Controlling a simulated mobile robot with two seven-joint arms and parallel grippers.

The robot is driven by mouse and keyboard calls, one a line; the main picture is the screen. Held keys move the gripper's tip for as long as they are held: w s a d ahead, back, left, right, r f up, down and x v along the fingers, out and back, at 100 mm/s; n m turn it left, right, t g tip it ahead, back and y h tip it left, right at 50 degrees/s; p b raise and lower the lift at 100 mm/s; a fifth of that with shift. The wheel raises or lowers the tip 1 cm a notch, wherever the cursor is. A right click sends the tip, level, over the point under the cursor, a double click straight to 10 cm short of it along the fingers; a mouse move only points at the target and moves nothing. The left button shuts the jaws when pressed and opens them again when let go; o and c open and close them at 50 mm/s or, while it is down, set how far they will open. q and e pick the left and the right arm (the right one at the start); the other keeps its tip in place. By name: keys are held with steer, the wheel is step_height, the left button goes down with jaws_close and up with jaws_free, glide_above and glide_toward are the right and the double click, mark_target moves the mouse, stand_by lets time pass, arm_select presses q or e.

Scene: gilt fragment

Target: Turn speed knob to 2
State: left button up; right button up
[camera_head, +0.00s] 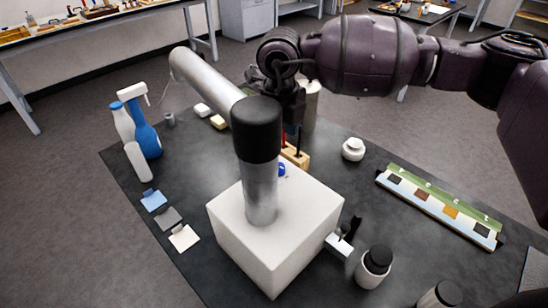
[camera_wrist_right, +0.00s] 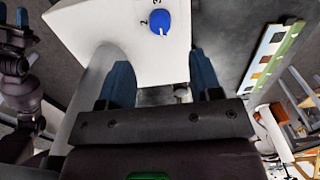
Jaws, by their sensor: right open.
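The blue speed knob (camera_wrist_right: 158,22) is on a face of the white box (camera_wrist_right: 90,20). The digit 2 shows to its left and a partly cut-off 3 above it. The knob's white mark points to the lower edge of the picture, at neither digit. In the head view, a little of the knob (camera_head: 281,170) shows behind the box's (camera_head: 255,258) metal pipe. My right gripper (camera_wrist_right: 162,78) is open and empty, apart from the knob, which shows beyond and between its fingers. My left gripper (camera_wrist_right: 12,18) shows at the wrist view's left edge, its fingers apart.
The metal pipe with a black joint (camera_head: 256,130) rises from the box, close to my right gripper. A blue spray bottle (camera_head: 145,130), cloths, a white jar (camera_head: 353,149), a black-capped jar (camera_head: 373,268) and a swatch strip (camera_head: 440,207) stand around on the dark table.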

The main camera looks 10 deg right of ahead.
step_height(320, 180, down, 9)
steer(key=shift+p, duration=0.55)
steer(key=shift+c, duration=0.4)
steer(key=c, duration=0.9)
steer(key=shift+o, duration=0.2)
